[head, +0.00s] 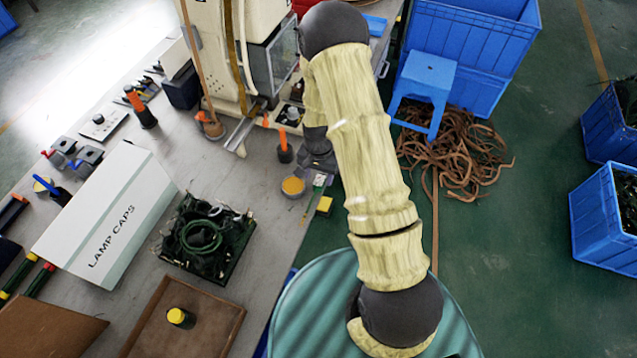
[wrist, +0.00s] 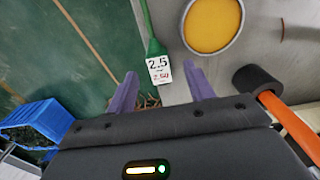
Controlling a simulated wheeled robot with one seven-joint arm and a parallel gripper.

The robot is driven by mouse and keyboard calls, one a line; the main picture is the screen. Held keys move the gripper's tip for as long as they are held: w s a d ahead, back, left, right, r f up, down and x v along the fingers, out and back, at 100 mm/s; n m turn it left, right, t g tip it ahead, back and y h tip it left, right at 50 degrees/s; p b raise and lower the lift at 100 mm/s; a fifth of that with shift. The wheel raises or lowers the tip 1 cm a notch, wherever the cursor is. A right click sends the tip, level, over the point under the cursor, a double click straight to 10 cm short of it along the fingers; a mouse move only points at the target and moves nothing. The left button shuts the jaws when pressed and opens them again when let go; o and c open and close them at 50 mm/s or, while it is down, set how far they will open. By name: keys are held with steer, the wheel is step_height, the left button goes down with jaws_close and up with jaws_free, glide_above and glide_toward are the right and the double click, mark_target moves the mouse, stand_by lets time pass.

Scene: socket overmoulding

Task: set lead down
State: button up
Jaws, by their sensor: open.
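A green lead (wrist: 148,25) with a white tag (wrist: 158,70) marked 2.5 shows in the wrist view along the metal table's edge, its tagged end between and just beyond my fingertips. The tag also shows small in the head view (head: 319,180), beside the table edge. My gripper (wrist: 162,90) has two purple fingers, spread apart with nothing clamped between them. In the head view, my gripper (head: 319,166) is at the table's right edge, partly hidden by my arm. I cannot tell whether the lead rests fully on the table or overhangs it.
A round dish of yellow material (head: 293,186) sits close by on the table (head: 262,215). A blue stool (head: 428,80) and a brown tangle (head: 455,150) are on the floor to the right.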

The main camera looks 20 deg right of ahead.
steer(key=shift+f, duration=1.4)
jaws_close()
step_height(320, 180, up, 10)
steer(key=b, duration=0.1)
stand_by(0.4)
